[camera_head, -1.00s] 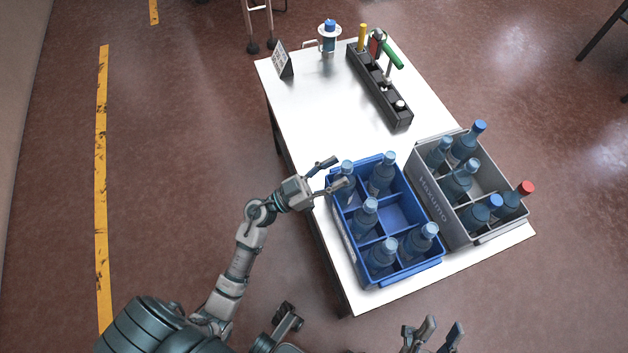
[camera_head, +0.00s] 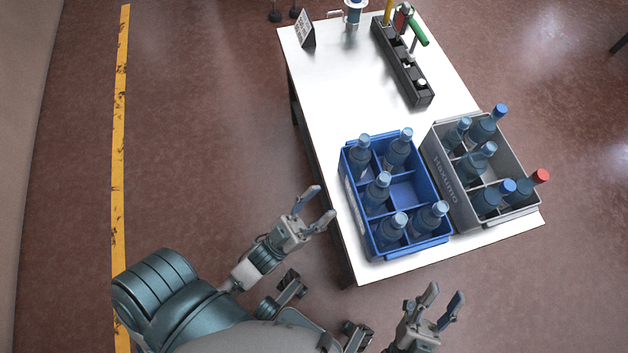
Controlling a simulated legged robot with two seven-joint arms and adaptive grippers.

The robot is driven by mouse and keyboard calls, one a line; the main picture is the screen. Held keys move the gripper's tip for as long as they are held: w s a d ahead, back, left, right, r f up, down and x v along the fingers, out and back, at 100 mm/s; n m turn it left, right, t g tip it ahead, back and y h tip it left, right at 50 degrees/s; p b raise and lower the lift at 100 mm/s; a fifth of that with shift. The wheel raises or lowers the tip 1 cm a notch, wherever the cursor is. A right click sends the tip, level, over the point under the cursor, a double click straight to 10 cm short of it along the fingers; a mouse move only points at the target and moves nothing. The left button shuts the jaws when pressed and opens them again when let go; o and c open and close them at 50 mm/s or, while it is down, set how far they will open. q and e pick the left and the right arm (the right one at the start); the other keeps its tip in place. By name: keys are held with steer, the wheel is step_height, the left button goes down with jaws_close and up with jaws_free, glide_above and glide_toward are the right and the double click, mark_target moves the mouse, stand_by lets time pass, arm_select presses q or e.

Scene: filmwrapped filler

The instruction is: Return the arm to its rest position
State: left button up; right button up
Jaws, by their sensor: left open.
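My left gripper (camera_head: 319,205) is open and empty. It hangs over the floor just left of the white table, apart from the blue crate, with its arm folded back near my body. My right gripper (camera_head: 445,299) is at the bottom of the view, in front of the table's near edge. Its fingers are spread apart with nothing between them.
The white table (camera_head: 340,82) holds a blue crate (camera_head: 447,243) with several bottles and a grey crate (camera_head: 442,182) with several bottles, one red-capped. A black tool holder (camera_head: 421,99) and a small sign (camera_head: 305,30) stand farther back. The floor at left is clear.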

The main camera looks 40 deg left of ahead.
arm_select(q)
steer(key=shift+s+r+n+t+y, duration=0.15)
steer(key=shift+s+n+t+y, duration=0.2)
steer(key=shift+n+y, duration=0.65)
steer(key=shift+s+r+n+t+y, duration=0.25)
steer(key=shift+n+y, duration=0.35)
steer(key=shift+y, duration=0.7)
steer(key=shift+s+d+f, duration=0.1)
arm_select(e)
steer(key=shift+f, duration=0.1)
